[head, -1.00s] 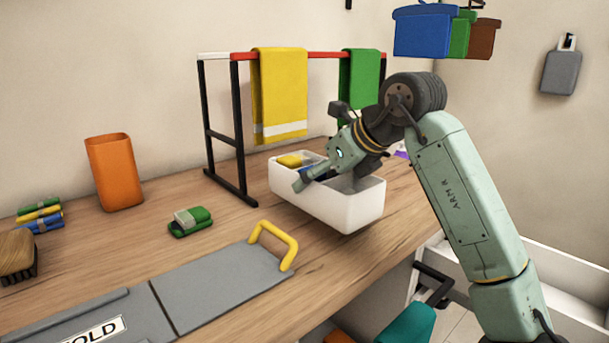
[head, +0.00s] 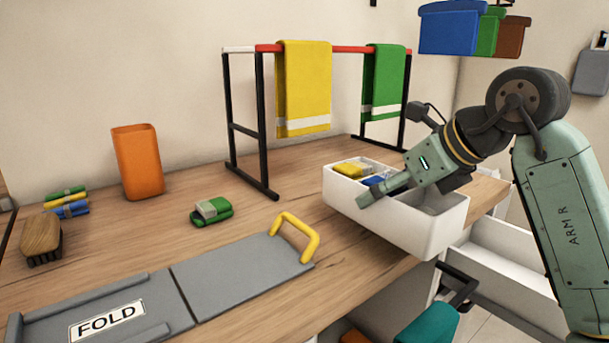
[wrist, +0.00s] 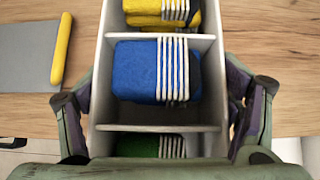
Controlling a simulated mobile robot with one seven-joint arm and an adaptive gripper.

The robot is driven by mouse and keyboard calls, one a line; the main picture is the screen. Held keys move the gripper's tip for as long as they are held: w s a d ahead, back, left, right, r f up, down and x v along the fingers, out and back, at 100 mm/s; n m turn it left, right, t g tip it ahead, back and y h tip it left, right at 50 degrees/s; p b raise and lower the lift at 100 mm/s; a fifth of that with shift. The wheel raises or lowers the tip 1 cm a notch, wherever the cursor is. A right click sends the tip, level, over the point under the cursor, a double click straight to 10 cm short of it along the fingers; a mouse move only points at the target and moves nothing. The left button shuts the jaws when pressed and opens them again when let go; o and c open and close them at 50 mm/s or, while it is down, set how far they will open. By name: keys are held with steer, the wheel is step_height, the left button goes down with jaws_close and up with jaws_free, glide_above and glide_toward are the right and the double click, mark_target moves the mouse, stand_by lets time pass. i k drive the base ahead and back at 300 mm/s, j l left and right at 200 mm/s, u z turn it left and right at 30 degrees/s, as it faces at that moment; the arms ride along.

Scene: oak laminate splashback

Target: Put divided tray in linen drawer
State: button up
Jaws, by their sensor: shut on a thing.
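The divided tray (head: 385,222) is a long white box at the counter's front right. In the wrist view its dividers (wrist: 165,128) separate a yellow, a blue and a green banded cloth bundle. My gripper (head: 378,192) is shut on the tray, with one finger on each long side in the wrist view. The tray's near end reaches past the counter edge; I cannot tell whether its base touches the counter. The linen drawer (head: 515,285), white with a black handle, is open below and right of the tray, partly hidden by my arm.
A rack (head: 262,130) with yellow and green towels stands behind the tray. A grey folding board (head: 240,268) with a yellow handle lies left. An orange bin (head: 138,165), a brush (head: 40,238) and a green bundle (head: 211,211) are further left. A teal item (head: 428,325) shows below.

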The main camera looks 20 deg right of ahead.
mark_target(505, 258)
steer(key=k+l+z, duration=0.15)
steer(key=l+z, duration=0.15)
steer(key=l, duration=0.3)
steer(key=l+z, duration=0.3)
steer(key=l, duration=0.35)
